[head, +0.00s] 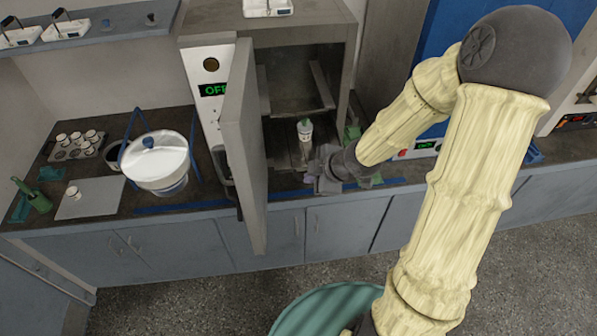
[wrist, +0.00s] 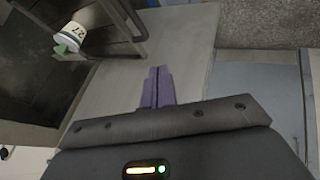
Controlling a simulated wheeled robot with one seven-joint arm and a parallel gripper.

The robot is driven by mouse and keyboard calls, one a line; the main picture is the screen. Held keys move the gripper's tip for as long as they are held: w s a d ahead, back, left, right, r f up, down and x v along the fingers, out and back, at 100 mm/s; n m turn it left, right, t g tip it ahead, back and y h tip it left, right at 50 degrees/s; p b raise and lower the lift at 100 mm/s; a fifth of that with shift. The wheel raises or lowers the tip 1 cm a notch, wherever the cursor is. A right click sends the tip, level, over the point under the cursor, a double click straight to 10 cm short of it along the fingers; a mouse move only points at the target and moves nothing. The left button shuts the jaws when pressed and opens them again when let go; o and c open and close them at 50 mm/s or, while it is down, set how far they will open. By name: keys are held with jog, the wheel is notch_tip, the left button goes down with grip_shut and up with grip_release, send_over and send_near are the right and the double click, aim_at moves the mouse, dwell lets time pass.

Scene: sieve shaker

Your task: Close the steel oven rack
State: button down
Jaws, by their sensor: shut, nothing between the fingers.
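The steel oven (head: 335,30) stands on the counter with its grey door (head: 245,150) swung wide open. Its dark rack (head: 283,150) shows low in the opening, though how far out it sits is hard to tell. My gripper (head: 310,179) is at the front of the opening, right of the door. Its purple fingers (wrist: 158,86) are together and empty, apart from the bottle.
A white lidded pot (head: 155,160), a tray of small cups (head: 78,145) and a green bottle (head: 38,198) are on the counter at left. Blue-grey cabinets (head: 165,250) run below. A teal round object (head: 325,310) is on the floor side.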

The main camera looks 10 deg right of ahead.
aim_at(293, 171)
jog(key=w+a+f, duration=0.1)
jog(key=w+f, duration=0.1)
jog(key=w+a+f+p, duration=0.1)
jog(key=w+f, duration=0.2)
jog(key=w+a+f, duration=0.1)
jog(key=w+f, duration=0.1)
jog(key=w, duration=0.1)
jog(key=shift+w+a+f+p, duration=0.25)
jog(key=shift+a+f+p, duration=0.1)
jog(key=shift+p, duration=0.05)
jog(key=shift+w+f, duration=0.1)
jog(key=shift+w, duration=0.1)
dwell(0.3)
